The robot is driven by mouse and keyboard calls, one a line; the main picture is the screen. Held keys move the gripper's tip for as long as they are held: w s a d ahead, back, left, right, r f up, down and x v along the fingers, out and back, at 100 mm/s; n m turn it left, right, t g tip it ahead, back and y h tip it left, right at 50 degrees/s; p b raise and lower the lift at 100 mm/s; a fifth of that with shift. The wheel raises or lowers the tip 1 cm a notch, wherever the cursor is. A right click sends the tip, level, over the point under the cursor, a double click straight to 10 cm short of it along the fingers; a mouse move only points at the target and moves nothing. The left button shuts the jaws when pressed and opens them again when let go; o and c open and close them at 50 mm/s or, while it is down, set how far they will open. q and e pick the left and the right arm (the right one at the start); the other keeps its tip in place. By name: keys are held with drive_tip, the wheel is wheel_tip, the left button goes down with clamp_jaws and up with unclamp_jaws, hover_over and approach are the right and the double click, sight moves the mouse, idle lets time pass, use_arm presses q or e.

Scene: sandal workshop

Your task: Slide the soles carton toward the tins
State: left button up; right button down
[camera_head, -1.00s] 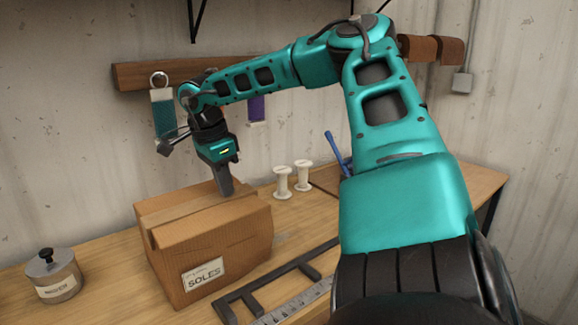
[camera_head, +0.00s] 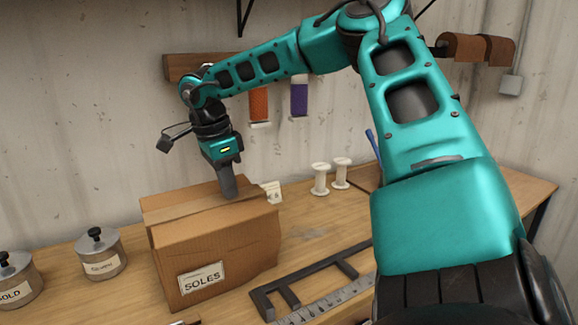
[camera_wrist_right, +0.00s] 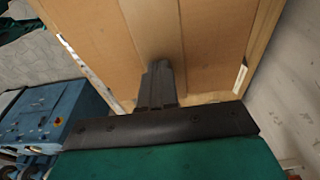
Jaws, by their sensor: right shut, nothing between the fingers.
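The soles carton (camera_head: 215,258) is a brown cardboard box with a SOLES label, standing upright on the workbench. My right gripper (camera_head: 228,190) is shut and empty, pointing down at the rear right of the carton's top. In the right wrist view its closed fingers (camera_wrist_right: 157,84) lie against or just over the carton's cardboard (camera_wrist_right: 110,35); exact contact is unclear. My left gripper is not in view.
Two white spools (camera_head: 320,180) and a small card (camera_head: 272,192) stand behind and right of the carton. A dark frame (camera_head: 312,276) and a metal ruler (camera_head: 325,306) lie to its right. A rack (camera_head: 195,66) hangs on the wall. A blue object (camera_wrist_right: 60,115) shows in the wrist view.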

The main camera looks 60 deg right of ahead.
sight(173, 213)
drive_tip(key=shift+w+r, duration=0.1)
drive_tip(key=shift+r, duration=0.1)
drive_tip(key=shift+s+r, duration=0.15)
drive_tip(key=shift+s, duration=0.1)
drive_tip(key=w+a, duration=0.2)
drive_tip(key=a, duration=0.1)
drive_tip(key=w+a, duration=0.2)
drive_tip(key=a, duration=0.2)
drive_tip(key=w+a+b, duration=0.1)
drive_tip(key=w+a, duration=0.1)
drive_tip(key=a, duration=0.1)
drive_tip(key=shift+a, duration=0.2)
